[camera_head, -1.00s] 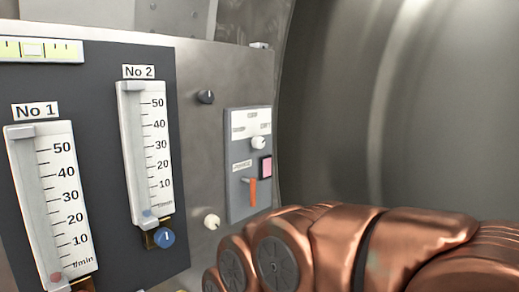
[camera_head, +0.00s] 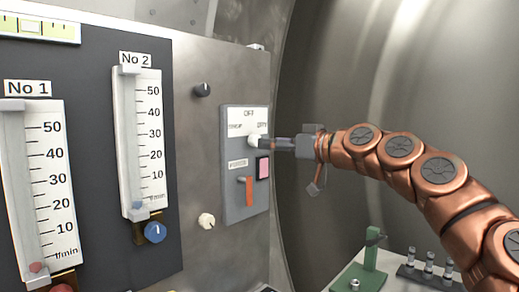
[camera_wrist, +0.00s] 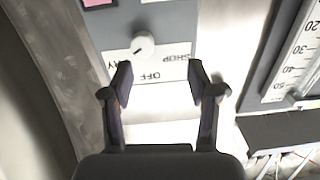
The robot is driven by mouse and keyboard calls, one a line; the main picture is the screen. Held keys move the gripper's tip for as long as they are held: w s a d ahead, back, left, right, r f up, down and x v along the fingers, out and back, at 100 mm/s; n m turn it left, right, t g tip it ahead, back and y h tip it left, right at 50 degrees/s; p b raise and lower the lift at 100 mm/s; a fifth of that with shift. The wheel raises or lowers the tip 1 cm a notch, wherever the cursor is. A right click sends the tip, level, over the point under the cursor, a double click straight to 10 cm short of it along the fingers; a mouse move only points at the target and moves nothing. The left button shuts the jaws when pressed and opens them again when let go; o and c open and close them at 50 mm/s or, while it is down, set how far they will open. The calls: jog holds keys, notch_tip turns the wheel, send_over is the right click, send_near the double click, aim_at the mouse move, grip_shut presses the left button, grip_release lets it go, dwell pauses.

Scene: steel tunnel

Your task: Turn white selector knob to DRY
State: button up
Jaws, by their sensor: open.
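The white selector knob (camera_head: 254,140) sits on a grey switch panel (camera_head: 234,205) with a white label plate. OFF shows above it, a label at left reads like SHOP, and DRY is at right. In the wrist view the scene is upside down and the knob (camera_wrist: 143,44) lies just beyond the fingertips, with DRY partly hidden by the left finger. My gripper (camera_head: 278,144) comes from the right with its fingertips close to the knob; it also shows in the wrist view (camera_wrist: 160,75), open and empty.
An orange lever (camera_head: 249,191) and a pink square (camera_head: 263,168) are below the knob. A black knob (camera_head: 203,90) and another white knob (camera_head: 206,221) are on the wall at left, beside flowmeters (camera_head: 140,140). A green stand (camera_head: 367,262) is at lower right.

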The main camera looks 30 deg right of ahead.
aim_at(255, 140)
jog(key=w+p, duration=0.2)
jog(key=w, duration=0.5)
jog(key=shift+w+d+f+m+h, duration=0.15)
jog(key=shift+w+d+m+h, duration=0.05)
jog(key=shift+w+m+h, duration=0.15)
jog(key=shift+c, duration=0.3)
grip_shut()
